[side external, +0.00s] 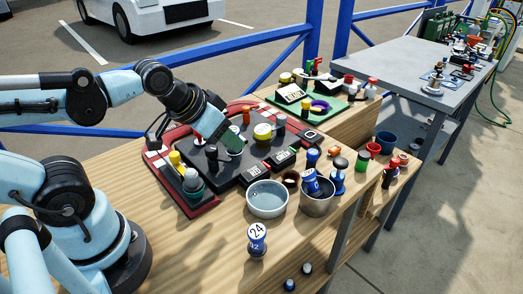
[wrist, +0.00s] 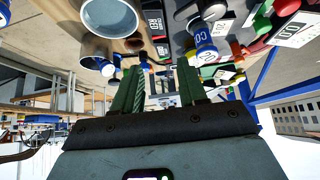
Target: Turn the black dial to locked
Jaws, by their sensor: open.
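My gripper (side external: 226,137) hangs over the dark grey panel (side external: 236,176) on a red base in the side external view. Its green fingers also show in the wrist view (wrist: 160,82), spread apart with nothing between them. A small black knob (side external: 212,153) stands on the panel just below and left of the fingers, apart from them as far as I can see. I cannot tell for sure that it is the black dial, nor read its setting or a locked mark. The dial cannot be made out in the wrist view.
Yellow (side external: 262,131) and orange-red (side external: 246,116) knobs stand close by on the panel. A light bowl (side external: 267,199), a metal pot (side external: 318,205) and a blue piece marked 24 (side external: 257,238) are in front. A green tray (side external: 315,107) lies behind. Bare wood shows at the front left.

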